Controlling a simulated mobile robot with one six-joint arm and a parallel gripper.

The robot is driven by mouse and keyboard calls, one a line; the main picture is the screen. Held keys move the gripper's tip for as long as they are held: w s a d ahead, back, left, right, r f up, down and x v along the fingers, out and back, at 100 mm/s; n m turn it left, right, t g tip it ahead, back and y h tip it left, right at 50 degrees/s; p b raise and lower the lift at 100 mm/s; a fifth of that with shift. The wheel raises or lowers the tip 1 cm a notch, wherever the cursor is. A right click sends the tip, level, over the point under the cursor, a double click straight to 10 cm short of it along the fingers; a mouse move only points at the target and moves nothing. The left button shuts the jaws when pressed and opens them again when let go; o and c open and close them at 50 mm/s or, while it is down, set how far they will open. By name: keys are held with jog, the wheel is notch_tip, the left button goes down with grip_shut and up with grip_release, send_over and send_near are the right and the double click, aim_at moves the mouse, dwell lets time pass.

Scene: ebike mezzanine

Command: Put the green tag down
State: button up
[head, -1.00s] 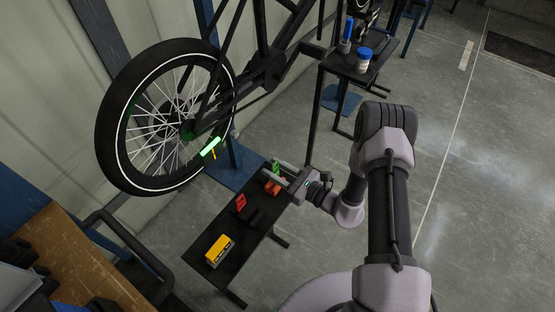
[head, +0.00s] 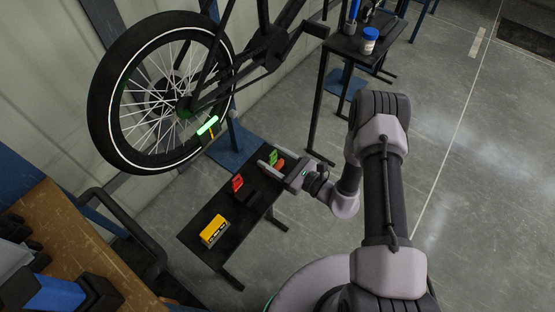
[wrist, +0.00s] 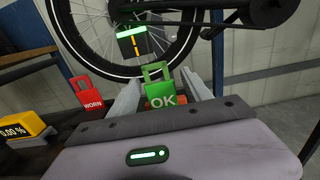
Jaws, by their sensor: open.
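The green tag (wrist: 162,98), marked OK and with a loop on top, stands upright at the far end of the low black bench (head: 191,238). It also shows in the head view (head: 273,157). My gripper (head: 268,160) is open, with one finger on each side of the tag. In the wrist view my gripper (wrist: 160,88) shows a gap between each finger and the tag. An orange-red block (head: 281,165) sits close to the tag between the fingers. The tag's lower edge is hidden in the wrist view.
A red tag (head: 237,184) marked WORN stands on the bench, with a yellow meter (head: 214,231) nearer me. The bike wheel (head: 103,125) rises behind the bench. A dark table (head: 347,47) with a blue-capped jar (head: 369,41) is further back. The floor on the right is clear.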

jog(key=p+v, duration=0.3)
jog(key=v, duration=0.9)
jog(key=s+a+r+n+g+h, duration=0.1)
jog(key=s+a+r+n+g, duration=0.1)
jog(key=r+n+g, duration=0.45)
jog(key=s+a+r+n+g, duration=0.2)
jog(key=s+r+n, duration=0.1)
jog(key=r, duration=0.6)
jog(key=s+a+r+n+g+h, duration=0.1)
jog(key=s+a+r+n+g, duration=0.1)
jog(key=r+n+g, duration=0.4)
jog(key=s+d+r+n+t+h, duration=0.2)
jog(key=s+d+r+t+h, duration=0.1)
jog(key=s+r+t+h, duration=0.1)
jog(key=s+d+r+n+t+h, duration=0.3)
jog(key=s+r+t+h, duration=0.2)
jog(key=r, duration=0.4)
jog(key=shift+d+r+n+h, duration=0.3)
jog(key=shift+r+n+h, duration=0.05)
jog(key=shift+h, duration=0.25)
